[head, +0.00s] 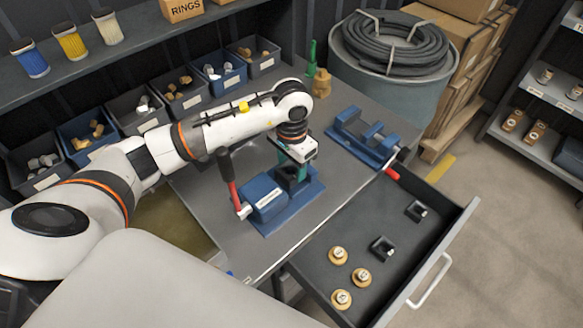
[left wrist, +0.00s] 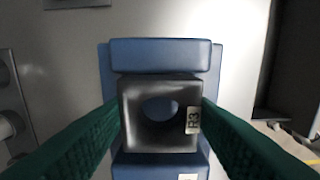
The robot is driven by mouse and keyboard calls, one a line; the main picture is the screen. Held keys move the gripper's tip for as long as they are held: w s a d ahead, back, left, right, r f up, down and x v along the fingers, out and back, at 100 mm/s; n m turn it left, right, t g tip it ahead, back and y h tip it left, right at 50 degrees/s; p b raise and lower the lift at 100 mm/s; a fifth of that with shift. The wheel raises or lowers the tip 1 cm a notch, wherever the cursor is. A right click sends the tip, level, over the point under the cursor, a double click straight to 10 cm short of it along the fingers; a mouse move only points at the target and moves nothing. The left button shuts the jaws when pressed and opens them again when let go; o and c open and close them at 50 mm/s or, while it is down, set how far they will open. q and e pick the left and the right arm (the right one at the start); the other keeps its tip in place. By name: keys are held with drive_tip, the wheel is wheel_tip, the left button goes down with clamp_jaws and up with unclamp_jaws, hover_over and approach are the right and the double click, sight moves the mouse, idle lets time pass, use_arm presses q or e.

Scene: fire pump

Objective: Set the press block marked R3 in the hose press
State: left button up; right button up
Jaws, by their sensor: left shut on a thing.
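The press block marked R3 (left wrist: 160,113) is dark, with a round hole and a pale R3 tag on its right side. My left gripper (left wrist: 161,118) is shut on it, a green finger on each side. The blue hose press (head: 267,198), with a red-handled lever, stands on the bench. In the head view my left gripper (head: 292,172) points down over the right part of the press. In the left wrist view blue parts of the press (left wrist: 160,55) show behind and below the block. I cannot tell whether the block touches the press. My right gripper is out of view.
An open drawer (head: 330,238) at the bench front holds two dark blocks (head: 383,248) and several brass fittings (head: 361,277). A blue vise (head: 362,137) stands at the bench's right. Bins of fittings (head: 137,112) line the back left. A hose coil (head: 398,40) lies on a drum.

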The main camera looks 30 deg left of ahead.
use_arm(q)
wheel_tip(320, 180, down, 2)
drive_tip(key=shift+f+p, duration=0.15)
drive_tip(key=shift+p, duration=0.15)
drive_tip(key=shift+f, duration=0.15)
drive_tip(key=shift+f+b, duration=0.2)
drive_tip(key=shift+b, duration=0.15)
drive_tip(key=o, duration=1.3)
drive_tip(key=shift+s, duration=0.1)
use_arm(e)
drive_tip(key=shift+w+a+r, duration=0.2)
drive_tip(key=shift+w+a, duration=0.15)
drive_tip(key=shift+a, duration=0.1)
use_arm(q)
drive_tip(key=shift+r, duration=0.15)
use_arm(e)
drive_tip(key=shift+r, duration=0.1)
use_arm(q)
drive_tip(key=shift+r+p, duration=0.15)
drive_tip(key=shift+p, duration=0.25)
wheel_tip(320, 180, up, 12)
drive_tip(key=b, duration=0.3)
drive_tip(key=shift+b, duration=0.4)
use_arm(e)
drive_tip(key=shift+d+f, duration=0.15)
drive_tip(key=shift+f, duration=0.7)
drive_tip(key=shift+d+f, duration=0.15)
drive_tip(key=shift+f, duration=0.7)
